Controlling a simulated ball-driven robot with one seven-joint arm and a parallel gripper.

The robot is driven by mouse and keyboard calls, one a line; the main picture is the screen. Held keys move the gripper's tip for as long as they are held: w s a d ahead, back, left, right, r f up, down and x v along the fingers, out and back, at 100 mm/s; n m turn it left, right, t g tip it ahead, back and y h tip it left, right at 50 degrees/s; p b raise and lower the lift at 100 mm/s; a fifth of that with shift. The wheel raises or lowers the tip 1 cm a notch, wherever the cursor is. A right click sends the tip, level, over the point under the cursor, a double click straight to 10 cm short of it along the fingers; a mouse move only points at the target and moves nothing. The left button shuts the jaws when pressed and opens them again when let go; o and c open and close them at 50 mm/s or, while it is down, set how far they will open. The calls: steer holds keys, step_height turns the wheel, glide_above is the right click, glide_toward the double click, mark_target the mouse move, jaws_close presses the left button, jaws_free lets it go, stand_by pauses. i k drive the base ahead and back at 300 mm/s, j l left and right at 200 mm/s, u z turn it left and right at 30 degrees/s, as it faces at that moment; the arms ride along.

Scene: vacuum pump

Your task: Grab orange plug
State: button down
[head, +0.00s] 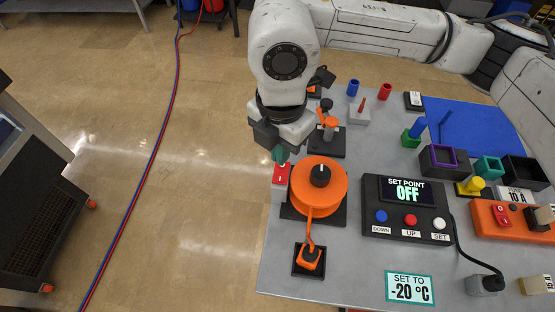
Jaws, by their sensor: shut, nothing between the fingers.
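An orange plug-like piece (310,258) sits on a small black square base near the table's front left. A short orange cord joins it to a round orange unit (312,187) with a black knob on top. My gripper (280,155) points down at the table's left side, behind and left of the round unit. Its green fingertips are shut and empty, just above a red switch (281,174). My gripper is apart from the orange plug, farther back. My wrist hides part of the table's back left edge.
A control box (407,208) reading OFF stands right of the round unit. An orange power strip (490,218), coloured blocks and a blue mat (460,118) fill the right side. Orange-topped parts (327,141) stand behind. Open floor (180,190) lies left of the table.

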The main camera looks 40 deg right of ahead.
mark_target(309, 261)
steer(key=k+j, duration=0.45)
steer(key=j, duration=0.25)
steer(key=k+j, duration=0.25)
steer(key=j, duration=0.1)
